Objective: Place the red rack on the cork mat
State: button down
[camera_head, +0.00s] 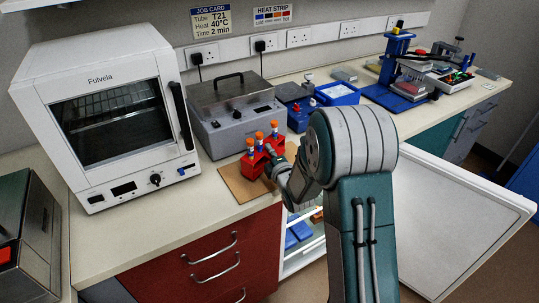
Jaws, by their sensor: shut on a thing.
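The red rack (254,161) holds orange-capped tubes (260,137) standing upright. It is at the front edge of the bench, over the brown cork mat (236,184). My gripper (271,163) is shut on the rack from its right side; the fingertips are mostly hidden behind the rack and my arm. I cannot tell whether the rack's base touches the mat or is slightly above it. The right part of the mat is hidden by the rack and my arm.
A white oven (108,110) stands left of the mat and a grey lidded box (232,112) behind it. A blue tray (337,93) is further back. Below the bench are red drawers (215,262) and an open white door (455,220) at right.

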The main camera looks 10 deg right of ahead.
jog(key=shift+f, duration=0.6)
jog(key=c, duration=0.8)
grip_release()
jog(key=shift+o, duration=0.2)
